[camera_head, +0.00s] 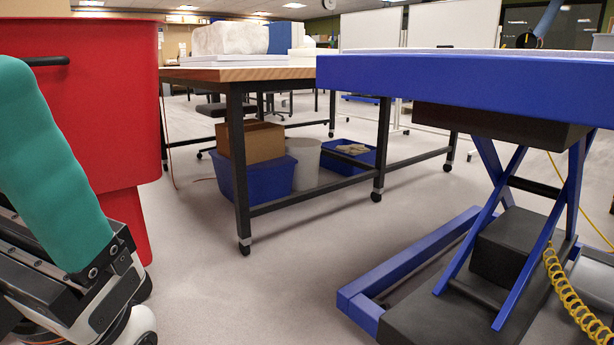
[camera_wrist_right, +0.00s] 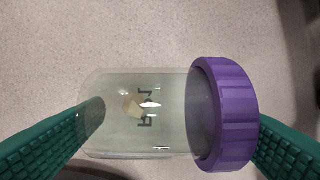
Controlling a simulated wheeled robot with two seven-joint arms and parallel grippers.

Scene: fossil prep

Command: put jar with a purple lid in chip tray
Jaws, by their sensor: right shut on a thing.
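A clear jar (camera_wrist_right: 135,113) with a purple lid (camera_wrist_right: 225,114) shows in the right wrist view, lying sideways across the picture with the lid to the right. A small pale piece and dark marks show in or on it. My right gripper (camera_wrist_right: 175,122) is shut on the jar, one green finger at its base end and one by the lid. The floor shows behind it. In the head view one green finger of my left gripper (camera_head: 62,165) fills the left edge; its other finger is not clear. I cannot pick out a chip tray.
A red bin (camera_head: 95,110) stands at the left. A blue lift table (camera_head: 460,83) stands close at the right, its yellow coiled hose (camera_head: 572,290) hanging down. A wheeled worktable (camera_head: 240,73) stands behind, with blue tubs (camera_head: 262,180) beneath. Floor between is clear.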

